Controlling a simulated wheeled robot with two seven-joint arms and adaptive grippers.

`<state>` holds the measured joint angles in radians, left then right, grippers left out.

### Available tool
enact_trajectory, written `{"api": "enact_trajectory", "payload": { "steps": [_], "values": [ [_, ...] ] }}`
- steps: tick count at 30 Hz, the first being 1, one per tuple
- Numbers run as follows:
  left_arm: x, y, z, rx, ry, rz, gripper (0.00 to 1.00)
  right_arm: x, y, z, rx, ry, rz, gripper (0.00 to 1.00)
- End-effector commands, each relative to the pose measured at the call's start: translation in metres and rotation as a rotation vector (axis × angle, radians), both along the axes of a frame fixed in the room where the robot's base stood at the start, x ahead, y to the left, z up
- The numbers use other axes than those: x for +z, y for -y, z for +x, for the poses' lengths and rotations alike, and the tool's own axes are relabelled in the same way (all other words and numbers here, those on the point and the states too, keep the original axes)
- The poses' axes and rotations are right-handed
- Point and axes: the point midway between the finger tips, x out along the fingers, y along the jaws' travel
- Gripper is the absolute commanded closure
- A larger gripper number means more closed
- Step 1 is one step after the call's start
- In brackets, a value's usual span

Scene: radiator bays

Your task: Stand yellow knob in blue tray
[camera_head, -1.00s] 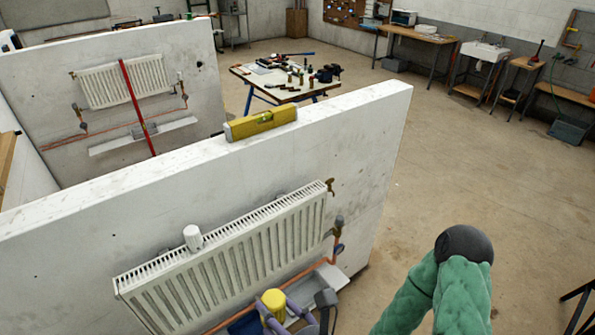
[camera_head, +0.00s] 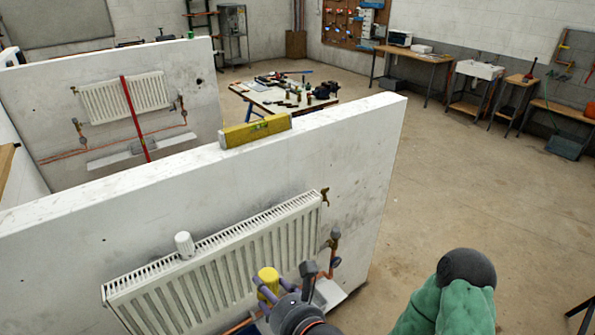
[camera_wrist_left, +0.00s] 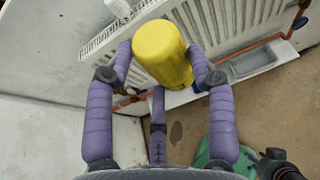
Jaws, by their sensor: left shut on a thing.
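The yellow knob (camera_head: 267,281) is a short cylinder in my left gripper (camera_head: 272,287), in front of the radiator's lower right part. In the left wrist view the purple fingers of the gripper (camera_wrist_left: 161,62) are shut around the yellow knob (camera_wrist_left: 163,52), one on each side, with its rounded end toward the camera. A small dark blue patch (camera_head: 262,326) shows below the gripper at the bottom edge of the head view; I cannot tell whether it is the blue tray.
A white radiator (camera_head: 215,262) hangs on the near wall, with a white knob (camera_head: 184,245) at its top edge. A white ledge (camera_head: 327,293) and copper pipes are below it. A yellow level (camera_head: 255,131) lies on the wall top. Open floor lies to the right.

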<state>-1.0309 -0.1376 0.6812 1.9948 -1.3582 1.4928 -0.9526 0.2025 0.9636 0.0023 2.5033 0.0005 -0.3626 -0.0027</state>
Motion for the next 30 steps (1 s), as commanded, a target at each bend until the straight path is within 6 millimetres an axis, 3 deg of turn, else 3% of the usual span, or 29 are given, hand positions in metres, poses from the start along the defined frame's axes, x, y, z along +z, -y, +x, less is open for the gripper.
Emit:
{"api": "enact_trajectory", "payload": {
  "steps": [1,6,15,24,30],
  "values": [
    [-0.016,-0.008,0.015,-0.003,-0.004,0.0,0.86,-0.011,0.0,0.0,0.0,0.0,0.0,0.6],
    [-0.051,-0.03,0.06,-0.054,-0.004,0.001,0.86,-0.031,0.0,0.0,0.0,0.0,0.0,0.6],
    [-0.122,-0.076,0.119,-0.16,-0.007,0.0,0.86,-0.063,0.0,0.0,0.0,0.0,0.0,0.6],
    [-0.188,-0.117,0.145,-0.251,-0.005,0.0,0.86,-0.088,0.0,0.0,0.0,0.0,0.0,0.6],
    [-0.205,-0.128,0.148,-0.281,0.0,0.0,0.86,-0.093,0.0,0.0,0.0,0.0,0.0,0.6]
  ]
}}
